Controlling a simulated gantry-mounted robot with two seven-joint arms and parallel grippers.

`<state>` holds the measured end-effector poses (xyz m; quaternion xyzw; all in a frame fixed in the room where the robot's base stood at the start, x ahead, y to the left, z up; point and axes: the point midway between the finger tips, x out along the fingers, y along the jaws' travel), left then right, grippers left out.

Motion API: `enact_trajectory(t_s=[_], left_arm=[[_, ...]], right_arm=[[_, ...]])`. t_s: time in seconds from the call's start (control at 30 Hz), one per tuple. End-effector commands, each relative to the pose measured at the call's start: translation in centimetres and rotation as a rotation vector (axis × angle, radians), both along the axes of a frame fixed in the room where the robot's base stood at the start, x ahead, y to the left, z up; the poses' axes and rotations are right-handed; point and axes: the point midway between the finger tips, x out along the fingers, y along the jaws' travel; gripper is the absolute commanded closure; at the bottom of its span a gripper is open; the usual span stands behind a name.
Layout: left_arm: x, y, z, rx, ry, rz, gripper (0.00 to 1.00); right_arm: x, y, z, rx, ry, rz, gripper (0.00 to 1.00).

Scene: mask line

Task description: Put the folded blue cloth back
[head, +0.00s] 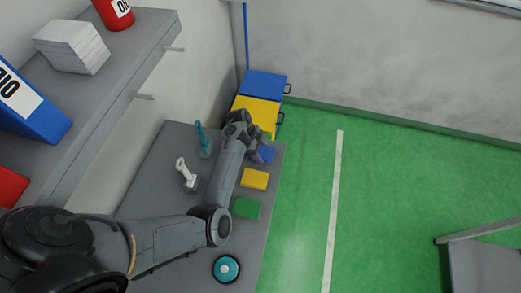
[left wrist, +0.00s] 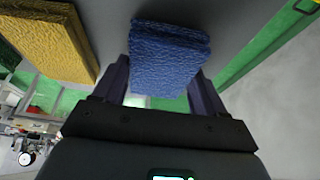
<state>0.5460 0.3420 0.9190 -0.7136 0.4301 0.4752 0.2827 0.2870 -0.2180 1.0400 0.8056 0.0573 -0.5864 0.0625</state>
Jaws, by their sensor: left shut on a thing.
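The folded blue cloth (head: 267,154) is at the far right corner of the grey table, at the end of my left arm. In the left wrist view the blue cloth (left wrist: 170,50) sits between the two dark fingers of my left gripper (left wrist: 163,78), which is shut on it. In the head view my left gripper (head: 257,150) is partly hidden by its own arm. I cannot tell whether the cloth touches the table or is slightly above it. My right gripper is not in view.
A yellow cloth (head: 255,179) and a green cloth (head: 246,208) lie nearer on the grey table (head: 150,170). A teal-handled tool (head: 201,138), a white-handled tool (head: 184,172) and a teal round object (head: 227,268) stand there too. Blue (head: 264,84) and yellow (head: 257,112) bins are beyond the table.

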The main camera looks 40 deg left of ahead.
Motion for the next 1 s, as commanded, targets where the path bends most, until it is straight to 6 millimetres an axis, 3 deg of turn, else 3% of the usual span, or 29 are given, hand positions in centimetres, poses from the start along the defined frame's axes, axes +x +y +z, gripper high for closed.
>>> enact_trajectory(t_s=[0.4,0.43,0.57,1.0], left_arm=[[0.04,0.00,-0.46,0.001,-0.001,-0.001,0.62],[0.06,0.00,-0.36,0.001,-0.002,-0.001,0.24],[0.05,-0.01,-0.35,0.001,-0.002,-0.001,0.04],[-0.02,0.20,0.43,0.001,-0.002,0.000,0.03]], right_arm=[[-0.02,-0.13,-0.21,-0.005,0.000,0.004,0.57],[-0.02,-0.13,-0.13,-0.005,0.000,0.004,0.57],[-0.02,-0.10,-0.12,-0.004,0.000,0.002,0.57],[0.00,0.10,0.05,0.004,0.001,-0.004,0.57]])
